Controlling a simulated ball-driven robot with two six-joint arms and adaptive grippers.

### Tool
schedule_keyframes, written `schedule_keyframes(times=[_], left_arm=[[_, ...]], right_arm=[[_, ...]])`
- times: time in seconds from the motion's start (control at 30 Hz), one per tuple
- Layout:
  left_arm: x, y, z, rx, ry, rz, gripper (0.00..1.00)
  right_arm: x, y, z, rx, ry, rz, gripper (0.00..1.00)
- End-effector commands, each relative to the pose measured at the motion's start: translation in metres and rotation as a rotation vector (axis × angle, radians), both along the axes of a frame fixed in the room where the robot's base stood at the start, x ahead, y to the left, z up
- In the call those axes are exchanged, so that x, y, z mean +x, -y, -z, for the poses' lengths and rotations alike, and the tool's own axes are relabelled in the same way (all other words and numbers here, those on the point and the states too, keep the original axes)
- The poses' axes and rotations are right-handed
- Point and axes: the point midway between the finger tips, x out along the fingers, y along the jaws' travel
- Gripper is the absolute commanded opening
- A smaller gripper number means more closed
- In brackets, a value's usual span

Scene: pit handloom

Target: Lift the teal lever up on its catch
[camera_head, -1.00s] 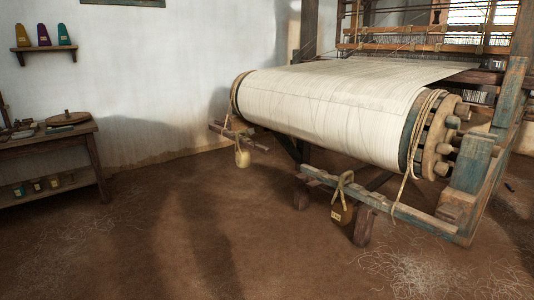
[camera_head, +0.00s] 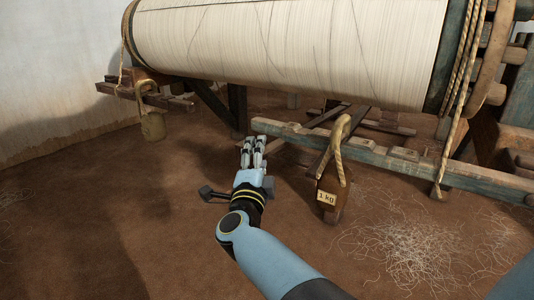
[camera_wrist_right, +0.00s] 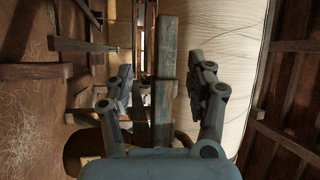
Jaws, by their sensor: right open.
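The teal lever (camera_head: 395,160) is a long, worn, notched bar running from the middle of the head view down to the right, below the cloth roll. Its left end is free. My right gripper (camera_head: 254,143) is just in front of that end, open and empty. In the right wrist view, the bar (camera_wrist_right: 165,60) shows between the spread fingers (camera_wrist_right: 162,88); I cannot tell whether they touch it. A brown weight marked 1 kg (camera_head: 330,201) hangs from the lever by a rope loop (camera_head: 338,140). I cannot make out the catch. My left gripper is out of view.
The cloth roll (camera_head: 290,50) stands above and behind the lever, with ropes (camera_head: 462,80) at its right end. A brown bar (camera_head: 145,95) with another hanging weight (camera_head: 153,126) is at left.

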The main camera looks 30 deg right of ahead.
Motion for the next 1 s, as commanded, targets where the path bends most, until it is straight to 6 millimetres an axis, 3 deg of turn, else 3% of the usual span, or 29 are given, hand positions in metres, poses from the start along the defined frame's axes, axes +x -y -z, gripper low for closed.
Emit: schedule_keyframes(times=[0.27, 0.57, 0.8, 1.0], left_arm=[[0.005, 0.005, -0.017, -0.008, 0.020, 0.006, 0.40], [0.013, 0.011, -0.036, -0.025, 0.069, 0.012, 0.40], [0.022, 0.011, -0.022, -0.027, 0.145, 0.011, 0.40], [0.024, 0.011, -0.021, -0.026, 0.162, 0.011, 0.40]], right_arm=[[0.015, 0.021, -0.013, 0.058, 0.074, 0.052, 0.56], [0.057, 0.062, -0.022, 0.055, 0.070, 0.050, 0.56], [0.075, 0.080, -0.028, 0.056, 0.069, 0.049, 0.56], [0.078, 0.082, -0.029, 0.057, 0.067, 0.049, 0.56]])
